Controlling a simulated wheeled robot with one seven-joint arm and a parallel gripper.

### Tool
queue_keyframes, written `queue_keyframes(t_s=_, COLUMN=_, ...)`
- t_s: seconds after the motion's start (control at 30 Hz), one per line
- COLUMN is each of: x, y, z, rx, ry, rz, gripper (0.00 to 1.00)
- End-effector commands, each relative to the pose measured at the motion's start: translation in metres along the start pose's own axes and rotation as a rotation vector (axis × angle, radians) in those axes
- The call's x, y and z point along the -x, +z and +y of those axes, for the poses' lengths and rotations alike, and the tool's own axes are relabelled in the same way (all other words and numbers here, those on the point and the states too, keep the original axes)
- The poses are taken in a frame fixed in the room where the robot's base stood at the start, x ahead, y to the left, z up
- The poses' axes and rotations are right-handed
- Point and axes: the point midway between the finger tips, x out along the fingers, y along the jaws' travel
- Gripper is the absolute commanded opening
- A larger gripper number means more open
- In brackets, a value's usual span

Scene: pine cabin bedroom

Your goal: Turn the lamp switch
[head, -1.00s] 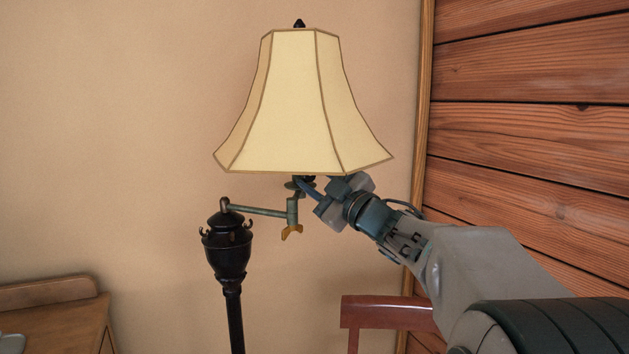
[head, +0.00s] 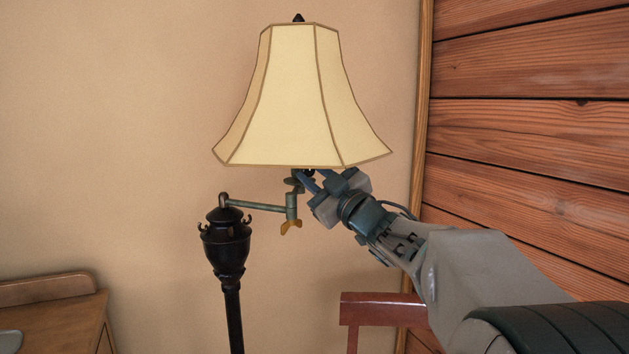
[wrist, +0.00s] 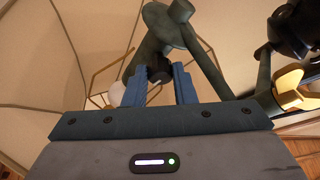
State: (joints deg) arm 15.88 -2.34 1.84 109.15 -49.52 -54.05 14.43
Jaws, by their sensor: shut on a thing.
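The floor lamp has a cream paneled shade (head: 292,95), a black post (head: 227,245) and a swing arm (head: 255,206). My gripper (head: 304,178) reaches up from the right to just under the shade. In the wrist view my gripper's two blue fingers (wrist: 159,84) stand on either side of a small dark knob, the lamp switch (wrist: 158,69), below the socket. The fingers are shut on it. In the head view the switch is mostly hidden by the fingers and shade. A brass wing-shaped piece (head: 291,228) hangs under the swing arm's end, apart from the gripper.
A reddish wooden chair (head: 383,302) stands below my arm. A wooden cabinet (head: 50,310) is at the lower left. A plank wall (head: 530,130) is close on the right. The plain wall left of the lamp is clear.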

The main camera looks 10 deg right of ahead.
Motion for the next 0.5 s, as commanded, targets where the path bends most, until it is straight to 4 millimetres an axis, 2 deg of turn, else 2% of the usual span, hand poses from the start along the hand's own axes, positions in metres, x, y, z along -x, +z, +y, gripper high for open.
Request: queue_keyframes(t_s=0.5, x=0.0001, y=-0.0002, z=-0.0031, rx=-0.264, ry=0.119, rz=0.011, gripper=0.01)
